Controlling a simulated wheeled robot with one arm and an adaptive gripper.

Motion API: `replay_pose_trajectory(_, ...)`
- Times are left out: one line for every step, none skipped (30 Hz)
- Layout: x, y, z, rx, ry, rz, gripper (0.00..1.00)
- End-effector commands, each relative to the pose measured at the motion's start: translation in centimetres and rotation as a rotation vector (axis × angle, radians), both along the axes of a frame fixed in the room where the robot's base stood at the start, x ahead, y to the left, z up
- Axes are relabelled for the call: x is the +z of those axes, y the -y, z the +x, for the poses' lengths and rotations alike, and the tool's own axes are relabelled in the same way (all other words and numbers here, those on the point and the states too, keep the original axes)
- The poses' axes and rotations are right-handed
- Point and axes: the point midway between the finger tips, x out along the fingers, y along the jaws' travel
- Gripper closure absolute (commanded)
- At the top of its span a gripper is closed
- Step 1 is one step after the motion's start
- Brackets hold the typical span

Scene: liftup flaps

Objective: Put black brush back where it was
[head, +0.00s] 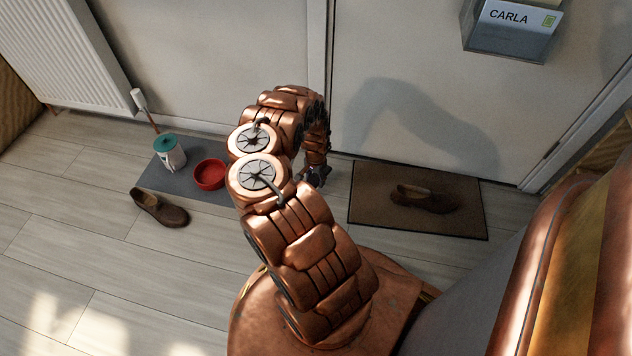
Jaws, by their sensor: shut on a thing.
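My gripper (318,176) is at the far end of my copper arm, low in front of the wall and door, between the grey mat and the brown doormat. It is small and dark in this view and partly covered by my arm. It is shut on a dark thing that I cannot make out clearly. I cannot pick out a black brush for certain anywhere else in view.
A stick with a white end (139,98) leans by the radiator (75,50). Brown shoes lie left (160,208) and on the doormat (362,208).

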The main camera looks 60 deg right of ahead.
Motion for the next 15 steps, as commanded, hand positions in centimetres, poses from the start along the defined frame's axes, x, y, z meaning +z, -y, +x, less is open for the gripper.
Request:
replay_pose_trajectory(-0.5,0.7,0.3,-0.001,-0.001,0.001,0.82)
replay_pose_trajectory(-0.5,1.0,0.4,-0.001,-0.002,0.0,0.82)
replay_pose_trajectory(-0.5,1.5,0.7,-0.001,-0.002,-0.002,0.82)
replay_pose_trajectory(-0.5,1.8,0.9,0.0,-0.001,-0.004,0.82)
replay_pose_trajectory(-0.4,2.0,1.1,0.0,-0.001,-0.003,0.82)
replay_pose_trajectory(-0.4,2.2,1.3,0.0,-0.001,-0.001,0.82)
replay_pose_trajectory(-0.4,2.3,1.4,-0.001,-0.001,0.001,0.82)
replay_pose_trajectory(-0.4,2.3,1.4,-0.001,-0.001,0.002,0.82)
replay_pose_trajectory(-0.4,2.4,1.5,-0.001,-0.001,0.003,0.82)
replay_pose_trajectory(-0.4,2.4,1.5,-0.001,-0.001,0.004,0.82)
replay_pose_trajectory(-0.5,2.4,1.5,-0.001,-0.001,0.004,0.82)
replay_pose_trajectory(-0.7,2.5,1.5,-0.001,-0.001,0.004,0.82)
replay_pose_trajectory(-1.0,2.5,1.5,-0.001,-0.001,0.004,0.82)
replay_pose_trajectory(-1.3,2.5,1.5,-0.001,-0.001,0.004,0.82)
replay_pose_trajectory(-1.8,2.5,1.5,-0.001,-0.001,0.004,0.82)
